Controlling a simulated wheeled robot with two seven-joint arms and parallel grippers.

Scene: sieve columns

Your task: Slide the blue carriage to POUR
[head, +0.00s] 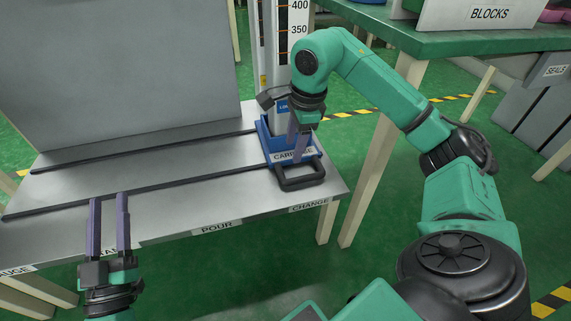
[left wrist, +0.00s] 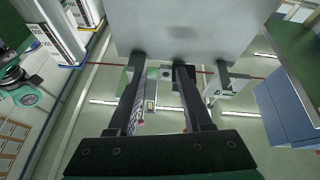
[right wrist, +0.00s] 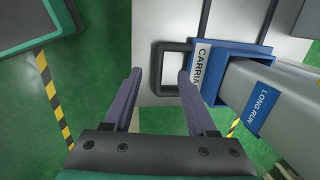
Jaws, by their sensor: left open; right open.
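The blue carriage (head: 266,148) stands at the right end of the rails, beside the CHANGE label (head: 310,205). Its black loop handle (head: 302,183) points toward the table's front edge. The POUR label (head: 217,227) is on the front edge, left of CHANGE. My right gripper (head: 299,158) is open above the handle. In the right wrist view the handle's outer bar (right wrist: 158,72) appears between the open fingertips (right wrist: 160,73); I cannot tell the depth gap. My left gripper (head: 108,196) is open and empty over the front left of the table, partly hiding a label.
A tall column (right wrist: 285,95) labelled LONG RUN stands in the carriage. Two dark rails (head: 165,184) run along the grey table. A large grey panel (head: 120,70) stands at the back left. A green table (head: 440,42) with a BLOCKS bin is at the back right.

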